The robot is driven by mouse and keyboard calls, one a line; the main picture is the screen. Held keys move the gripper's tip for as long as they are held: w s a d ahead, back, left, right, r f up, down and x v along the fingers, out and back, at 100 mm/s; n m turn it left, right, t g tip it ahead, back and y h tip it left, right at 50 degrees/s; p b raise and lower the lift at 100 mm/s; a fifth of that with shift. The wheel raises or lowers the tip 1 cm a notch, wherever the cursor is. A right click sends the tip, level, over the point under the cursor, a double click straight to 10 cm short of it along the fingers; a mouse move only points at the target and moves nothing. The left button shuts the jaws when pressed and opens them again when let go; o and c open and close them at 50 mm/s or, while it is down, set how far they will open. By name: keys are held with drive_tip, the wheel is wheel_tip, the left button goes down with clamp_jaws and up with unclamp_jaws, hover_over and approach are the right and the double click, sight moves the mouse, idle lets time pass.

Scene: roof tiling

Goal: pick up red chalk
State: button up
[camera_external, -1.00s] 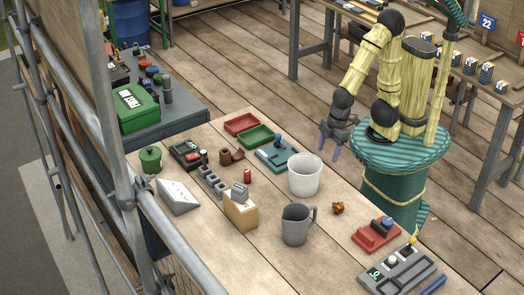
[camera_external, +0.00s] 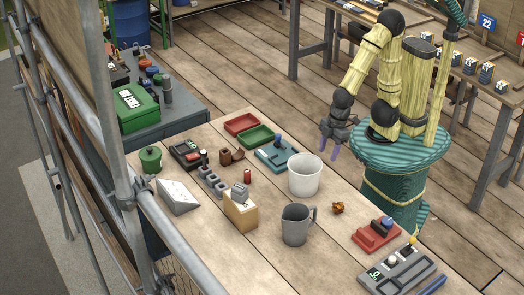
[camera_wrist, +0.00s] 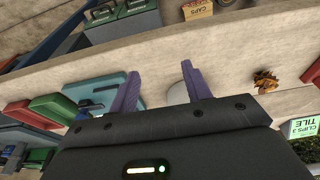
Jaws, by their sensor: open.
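A small upright red cylinder (camera_external: 247,176) stands on the wooden table, left of the white bucket; it may be the red chalk, but it is too small to be sure. Another small red piece (camera_external: 192,156) lies in a dark tray at the table's left. My gripper (camera_external: 330,152) hangs beyond the table's far edge, right of the trays and apart from both red pieces. In the wrist view its purple fingers (camera_wrist: 161,72) are spread with nothing held between them. I cannot make out the red cylinder in the wrist view.
The white bucket (camera_external: 305,175) stands between my gripper and the grey jug (camera_external: 296,225). Red (camera_external: 241,124), green (camera_external: 256,136) and teal (camera_external: 268,155) trays line the far edge. A wooden block (camera_external: 240,213) and a grey hollow-block piece (camera_external: 211,181) flank the red cylinder.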

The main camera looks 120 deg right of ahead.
drive_tip(key=w+v, duration=0.2)
drive_tip(key=v, duration=0.6)
drive_tip(key=n+g+h+b, duration=0.1)
drive_tip(key=n+g+h, duration=0.3)
drive_tip(key=n+h, duration=1.35)
hover_over(249, 173)
wheel_tip(249, 173, down, 4)
drive_tip(key=shift+w+r+m+h, duration=0.1)
drive_tip(key=shift+m+h, duration=0.15)
drive_tip(key=shift+f, duration=0.3)
